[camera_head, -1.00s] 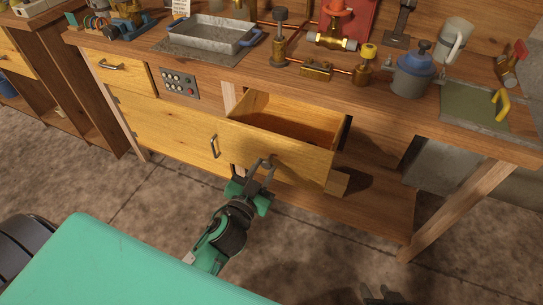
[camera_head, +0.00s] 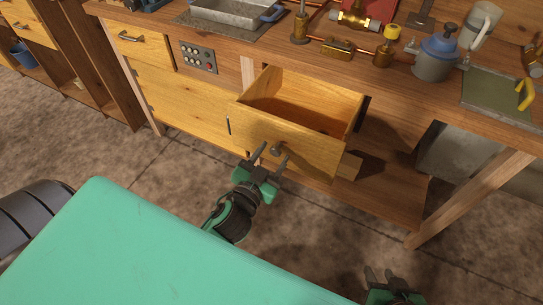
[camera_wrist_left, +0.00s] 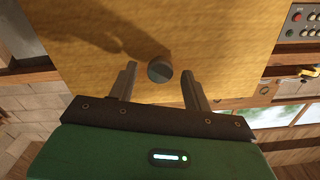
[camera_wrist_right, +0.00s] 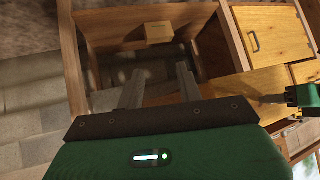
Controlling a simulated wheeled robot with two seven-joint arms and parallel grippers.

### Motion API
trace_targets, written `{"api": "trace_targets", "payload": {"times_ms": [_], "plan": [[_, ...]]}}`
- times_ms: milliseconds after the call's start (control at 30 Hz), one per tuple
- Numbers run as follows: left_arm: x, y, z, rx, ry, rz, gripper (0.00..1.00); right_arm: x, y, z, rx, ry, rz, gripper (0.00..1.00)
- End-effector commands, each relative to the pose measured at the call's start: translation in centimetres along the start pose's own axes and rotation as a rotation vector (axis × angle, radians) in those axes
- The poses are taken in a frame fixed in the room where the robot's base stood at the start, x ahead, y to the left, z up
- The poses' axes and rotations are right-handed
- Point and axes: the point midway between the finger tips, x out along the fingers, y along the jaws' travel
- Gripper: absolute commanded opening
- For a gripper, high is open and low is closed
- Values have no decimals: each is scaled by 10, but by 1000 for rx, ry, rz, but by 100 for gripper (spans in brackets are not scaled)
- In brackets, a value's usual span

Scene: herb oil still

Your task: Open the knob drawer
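The knob drawer (camera_head: 290,138) is pulled well out of the bench, with its empty inside showing from above. Its dark round knob (camera_head: 277,150) sits on the front panel; it also shows in the left wrist view (camera_wrist_left: 160,69). My left gripper (camera_head: 270,157) is open in front of the drawer. Its fingers (camera_wrist_left: 157,85) stand apart on either side of the knob, with a gap to each side, not clamped on it. My right gripper (camera_head: 382,276) is low at the bottom right, away from the drawer; in the right wrist view its fingers (camera_wrist_right: 160,85) are apart and empty.
The wooden workbench (camera_head: 225,60) carries a metal tray (camera_head: 235,12), copper pipe fittings and a blue-lidded pot (camera_head: 437,55). A button panel (camera_head: 198,58) and another drawer (camera_head: 143,40) are left of the open drawer. The floor in front is clear.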

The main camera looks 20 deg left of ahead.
Motion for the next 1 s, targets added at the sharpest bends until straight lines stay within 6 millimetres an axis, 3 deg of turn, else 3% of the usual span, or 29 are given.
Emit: {"api": "trace_targets", "payload": {"times_ms": [367, 1000], "plan": [[-12, 0, 2, -2, -3, 0, 50, 1, 0, 0, 0, 8, -1, 36], [-102, 0, 2, -2, -5, -1, 50, 12, -14, -6, 0, 123, -38, 36]]}}
